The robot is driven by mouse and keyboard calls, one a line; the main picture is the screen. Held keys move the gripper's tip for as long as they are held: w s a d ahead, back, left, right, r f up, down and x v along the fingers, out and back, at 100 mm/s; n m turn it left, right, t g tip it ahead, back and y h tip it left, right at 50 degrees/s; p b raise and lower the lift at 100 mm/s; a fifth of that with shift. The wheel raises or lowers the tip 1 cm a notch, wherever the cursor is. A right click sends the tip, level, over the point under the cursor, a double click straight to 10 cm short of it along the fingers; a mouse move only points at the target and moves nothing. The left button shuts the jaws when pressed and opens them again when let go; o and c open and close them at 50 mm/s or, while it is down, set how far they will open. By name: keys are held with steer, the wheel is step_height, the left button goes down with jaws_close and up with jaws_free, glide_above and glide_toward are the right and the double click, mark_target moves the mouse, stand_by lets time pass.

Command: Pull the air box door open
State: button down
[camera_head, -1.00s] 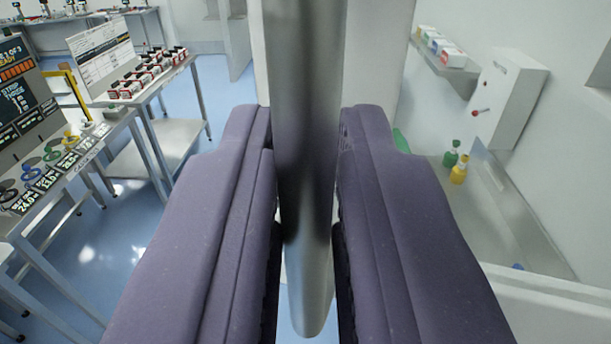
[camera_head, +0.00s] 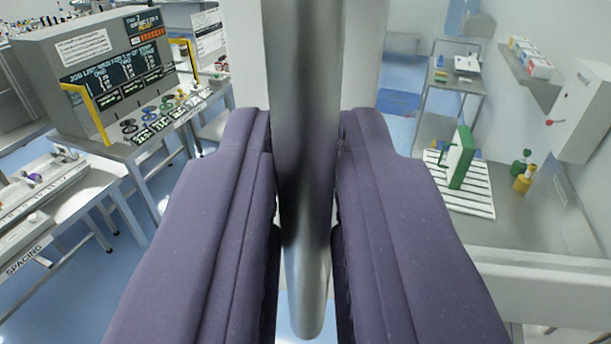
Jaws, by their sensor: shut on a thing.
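My gripper (camera_head: 306,165) has two purple padded fingers, one on each side of a vertical metal bar handle (camera_head: 303,60). It is shut on this handle. The handle runs from the top edge of the picture down between the fingers to a rounded lower end. Behind it stands a narrow pale panel (camera_head: 362,60), which looks like the air box door. The fingers and handle hide most of it, so its hinge and full outline cannot be made out.
On the left are a bench with a screen console (camera_head: 120,75) and a nearer bench (camera_head: 60,210). On the right, a green block (camera_head: 461,158) stands on a striped white rack beside green and yellow bottles (camera_head: 523,180). A wall box (camera_head: 583,110) hangs there. Blue floor shows between.

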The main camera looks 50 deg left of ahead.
steer(key=shift+s+d+r, duration=0.1)
steer(key=shift+s+d, duration=0.05)
steer(key=shift+d, duration=0.1)
steer(key=c, duration=1.3)
jaws_free()
steer(key=shift+c, duration=0.2)
steer(key=v, duration=0.7)
steer(key=shift+s+d, duration=0.2)
steer(key=shift+d, duration=0.15)
